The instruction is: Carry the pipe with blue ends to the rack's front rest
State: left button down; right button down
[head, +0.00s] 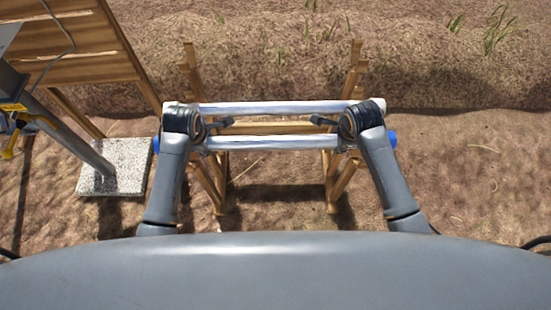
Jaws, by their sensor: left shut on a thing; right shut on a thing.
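The pipe with blue ends (265,143) is a silvery tube lying level across the head view, with a blue end showing at the right (392,140) and part of one at the left. My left gripper (208,136) is shut on it near its left end. My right gripper (336,136) is shut on it near its right end. The wooden rack (331,190) stands below and behind the pipe. My wrists and the pipe hide much of its rests, so I cannot tell whether the pipe touches the front rest.
A second pipe with pale ends (275,107) lies across the rack farther back. At the left are a wooden board structure (85,40) and a grey post on a speckled slab (115,170). Bare soil (470,170) is open to the right.

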pick_arm(q)
jog(key=shift+f, duration=0.1)
pick_arm(e)
jog(key=shift+f, duration=0.1)
